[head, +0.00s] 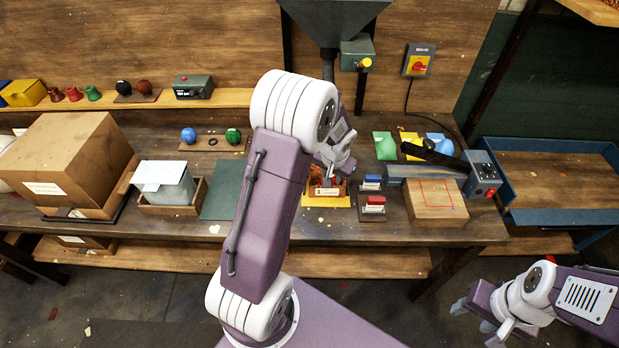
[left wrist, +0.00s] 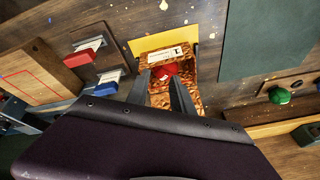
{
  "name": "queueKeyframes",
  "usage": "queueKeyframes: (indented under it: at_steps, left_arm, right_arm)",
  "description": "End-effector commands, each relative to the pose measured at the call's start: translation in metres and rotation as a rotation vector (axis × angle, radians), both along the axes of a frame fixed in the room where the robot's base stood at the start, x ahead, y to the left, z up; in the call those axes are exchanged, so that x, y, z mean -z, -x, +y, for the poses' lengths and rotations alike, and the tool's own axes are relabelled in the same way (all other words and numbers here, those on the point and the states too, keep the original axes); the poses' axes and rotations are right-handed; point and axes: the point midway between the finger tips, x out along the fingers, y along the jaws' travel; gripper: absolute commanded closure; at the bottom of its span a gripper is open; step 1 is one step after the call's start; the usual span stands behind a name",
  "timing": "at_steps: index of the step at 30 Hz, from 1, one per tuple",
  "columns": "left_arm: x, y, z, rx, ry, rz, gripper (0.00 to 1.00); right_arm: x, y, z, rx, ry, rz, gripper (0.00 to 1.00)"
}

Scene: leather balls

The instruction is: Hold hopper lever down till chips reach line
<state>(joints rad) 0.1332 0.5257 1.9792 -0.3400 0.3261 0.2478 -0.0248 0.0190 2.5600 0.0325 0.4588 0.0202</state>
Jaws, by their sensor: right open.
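The dark hopper (head: 333,22) hangs at the top of the head view, its spout partly behind my left arm. A grey-green box beside it carries a yellow knob (head: 366,64); I cannot tell whether this is the lever. A small labelled box of brown chips (head: 318,183) stands on a yellow mat below. My left gripper (head: 338,165) is above this box, fingers apart. In the left wrist view the fingers (left wrist: 162,76) straddle a red patch over the chips (left wrist: 190,68), unclear in nature. The fill line cannot be made out. My right gripper (head: 478,318) is open and empty at lower right.
Red and blue stamp-like blocks (head: 372,207) and a wooden block (head: 435,205) stand right of the chip box. A blue-rimmed tray (head: 497,175) is far right.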

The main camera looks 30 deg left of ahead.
Motion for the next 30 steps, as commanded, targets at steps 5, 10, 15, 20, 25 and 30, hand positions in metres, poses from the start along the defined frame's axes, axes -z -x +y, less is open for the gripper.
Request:
queueKeyframes:
  at_steps: [5,10,15,20,25,30]
  left_arm:
    - [0.033,-0.001,0.052,-0.408,0.103,-0.104,0.72]
    - [0.039,0.006,0.076,-0.461,0.098,-0.111,0.72]
    - [0.037,0.007,0.078,-0.466,0.097,-0.11,0.72]
    - [0.038,0.007,0.078,-0.464,0.097,-0.109,0.72]
    - [0.052,0.003,0.081,-0.463,0.096,-0.107,0.72]
    - [0.082,-0.007,0.087,-0.462,0.096,-0.105,0.72]
  right_arm:
    - [0.044,0.0,0.0,0.0,0.0,0.0,0.5]
    - [0.051,0.0,0.0,0.0,0.0,0.0,0.5]
    - [0.049,0.0,0.0,0.0,0.0,0.0,0.5]
    - [0.049,0.0,0.0,0.0,0.0,0.0,0.5]
    - [0.049,0.0,0.0,0.0,0.0,0.0,0.5]
    - [0.051,0.0,0.0,0.0,0.0,0.0,0.5]
